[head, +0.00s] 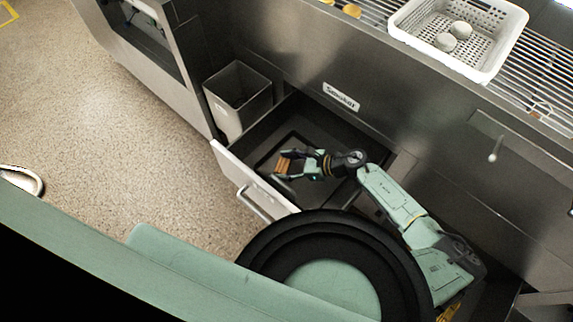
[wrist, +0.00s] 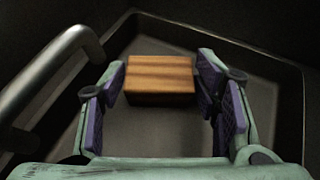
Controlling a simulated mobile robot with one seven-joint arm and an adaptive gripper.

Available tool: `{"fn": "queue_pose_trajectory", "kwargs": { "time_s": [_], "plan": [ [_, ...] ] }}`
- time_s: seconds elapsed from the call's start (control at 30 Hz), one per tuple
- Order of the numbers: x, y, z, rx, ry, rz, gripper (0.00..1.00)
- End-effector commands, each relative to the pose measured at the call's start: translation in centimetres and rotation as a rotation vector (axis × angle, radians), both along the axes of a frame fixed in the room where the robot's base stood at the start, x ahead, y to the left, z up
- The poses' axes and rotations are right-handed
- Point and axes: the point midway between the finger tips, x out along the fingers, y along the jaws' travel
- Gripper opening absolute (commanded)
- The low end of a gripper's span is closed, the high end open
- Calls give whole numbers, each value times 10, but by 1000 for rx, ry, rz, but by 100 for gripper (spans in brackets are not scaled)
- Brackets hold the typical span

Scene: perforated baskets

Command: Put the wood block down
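The wood block (head: 284,165), brown with visible grain, is at my gripper (head: 287,168) over the open drawer (head: 230,165), near its front panel. In the wrist view the wood block (wrist: 160,78) sits between the fingertips of my gripper (wrist: 160,85). A dark tray-like recess with a raised rim (wrist: 225,42) lies below and around the block. Whether the block touches the floor beneath is hard to tell.
A grey bin (head: 238,95) stands left of the drawer. A white perforated basket (head: 412,38) with two round pale items (head: 453,36) stands on the rack above. A curved metal bar (wrist: 60,75) runs close by the left finger. The drawer's handle (head: 258,208) faces outward.

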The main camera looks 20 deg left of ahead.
Motion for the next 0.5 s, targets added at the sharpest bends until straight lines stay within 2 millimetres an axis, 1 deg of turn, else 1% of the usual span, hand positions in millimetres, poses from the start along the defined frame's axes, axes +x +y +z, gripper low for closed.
{"fn": "queue_pose_trajectory", "kwargs": {
  "time_s": [0.03,0.2,0.5],
  "plan": [
    [0,0,0,0,0,0,62],
    [0,0,0,0,0,0,72],
    [0,0,2,0,0,0,72]
  ]
}}
